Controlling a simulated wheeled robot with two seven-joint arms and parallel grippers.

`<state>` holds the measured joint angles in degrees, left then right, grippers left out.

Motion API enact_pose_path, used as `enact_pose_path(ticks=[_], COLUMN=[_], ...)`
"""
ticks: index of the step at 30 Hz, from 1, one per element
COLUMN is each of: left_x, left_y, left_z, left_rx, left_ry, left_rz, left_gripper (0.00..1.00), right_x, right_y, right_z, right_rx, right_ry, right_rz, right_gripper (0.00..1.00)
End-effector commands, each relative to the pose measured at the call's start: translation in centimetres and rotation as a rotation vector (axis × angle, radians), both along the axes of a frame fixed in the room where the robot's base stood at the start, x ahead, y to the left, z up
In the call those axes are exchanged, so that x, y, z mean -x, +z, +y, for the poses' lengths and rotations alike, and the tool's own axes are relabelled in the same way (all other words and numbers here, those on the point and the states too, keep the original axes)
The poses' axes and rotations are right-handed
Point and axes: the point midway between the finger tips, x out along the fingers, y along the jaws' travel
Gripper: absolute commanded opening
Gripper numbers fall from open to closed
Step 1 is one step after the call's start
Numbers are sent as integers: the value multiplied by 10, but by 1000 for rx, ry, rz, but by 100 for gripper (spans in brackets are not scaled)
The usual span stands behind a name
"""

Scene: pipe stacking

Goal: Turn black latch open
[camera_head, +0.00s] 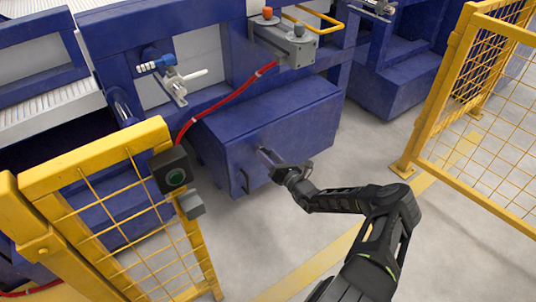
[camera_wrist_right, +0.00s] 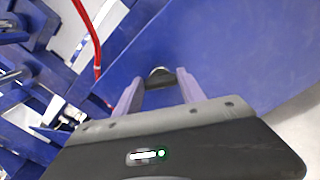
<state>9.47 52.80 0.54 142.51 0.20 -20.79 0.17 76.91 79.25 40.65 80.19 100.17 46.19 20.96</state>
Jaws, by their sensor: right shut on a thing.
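The blue box (camera_head: 280,118) under the machine frame has a dark handle (camera_head: 246,181) on its front face. My right gripper (camera_head: 272,161) is at this front face, just right of the handle. In the right wrist view the two pale purple fingers (camera_wrist_right: 160,78) are on either side of the small black latch (camera_wrist_right: 160,82), which has a rounded, shiny silver top. The gripper is shut on it. In the head view the latch is too small and covered to make out clearly. My left gripper is not in view.
Another yellow fence (camera_head: 490,125) stands at the right. A red hose (camera_head: 222,101) runs above the box. Grey floor (camera_head: 285,233) is clear in front.

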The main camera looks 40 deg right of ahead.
Motion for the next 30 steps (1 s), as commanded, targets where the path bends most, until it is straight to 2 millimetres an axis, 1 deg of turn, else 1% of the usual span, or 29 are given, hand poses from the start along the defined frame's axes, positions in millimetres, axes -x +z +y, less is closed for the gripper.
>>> enact_pose_path(ticks=[11,24,30], left_x=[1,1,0], left_y=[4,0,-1], left_z=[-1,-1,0], left_rx=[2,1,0], left_ry=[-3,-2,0], left_rz=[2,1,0], left_gripper=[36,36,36], right_x=[0,0,0], right_y=[-2,-5,-6], right_z=[-1,-2,-2], right_rx=[-355,-769,-922], right_ry=[1,1,0], right_rz=[-6,-15,-18], right_gripper=[7,7,7])
